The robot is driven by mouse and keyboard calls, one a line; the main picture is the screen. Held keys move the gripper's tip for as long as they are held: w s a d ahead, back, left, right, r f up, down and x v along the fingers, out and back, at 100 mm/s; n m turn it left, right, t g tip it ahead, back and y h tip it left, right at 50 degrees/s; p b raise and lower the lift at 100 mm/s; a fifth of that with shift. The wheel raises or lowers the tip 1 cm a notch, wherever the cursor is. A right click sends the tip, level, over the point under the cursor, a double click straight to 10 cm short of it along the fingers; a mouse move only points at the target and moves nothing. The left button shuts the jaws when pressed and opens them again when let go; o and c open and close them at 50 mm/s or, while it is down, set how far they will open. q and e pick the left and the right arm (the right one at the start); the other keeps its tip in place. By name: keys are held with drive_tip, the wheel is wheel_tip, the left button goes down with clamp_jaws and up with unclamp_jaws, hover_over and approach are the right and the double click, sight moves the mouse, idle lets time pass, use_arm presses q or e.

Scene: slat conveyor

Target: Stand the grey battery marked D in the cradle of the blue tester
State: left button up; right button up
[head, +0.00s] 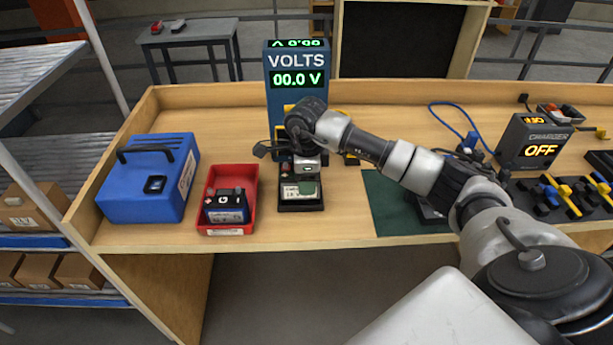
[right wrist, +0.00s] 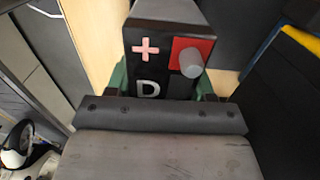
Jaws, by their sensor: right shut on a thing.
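The blue tester (head: 281,117) stands at the back of the bench, its display reading 00.0 V. Yellow parts at its lower front are mostly hidden by my right arm. My right gripper (head: 305,177) points down in front of the tester. It is shut on the grey battery (head: 290,192), whose pale label shows below the jaws. In the right wrist view the battery top (right wrist: 150,65) shows a plus, a D and a red patch with a round stud. The arm hides the cradle, and I cannot tell whether the battery touches anything beneath. My left gripper is not in view.
A red bin (head: 212,222) holding another battery (head: 228,207) is left of the gripper, beside a blue case (head: 135,200). A green mat (head: 384,215) lies right. The charger (head: 535,143), reading OFF, and a black rack with yellow parts stand far right.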

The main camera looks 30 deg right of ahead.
drive_tip(key=shift+f+b, duration=1.25)
drive_tip(key=shift+f, duration=0.1)
drive_tip(key=o, duration=1.1)
drive_tip(key=shift+o, duration=0.2)
drive_tip(key=shift+r, duration=0.1)
wheel_tip(320, 180, up, 11)
drive_tip(key=shift+f+b, duration=0.15)
drive_tip(key=shift+b, duration=1.05)
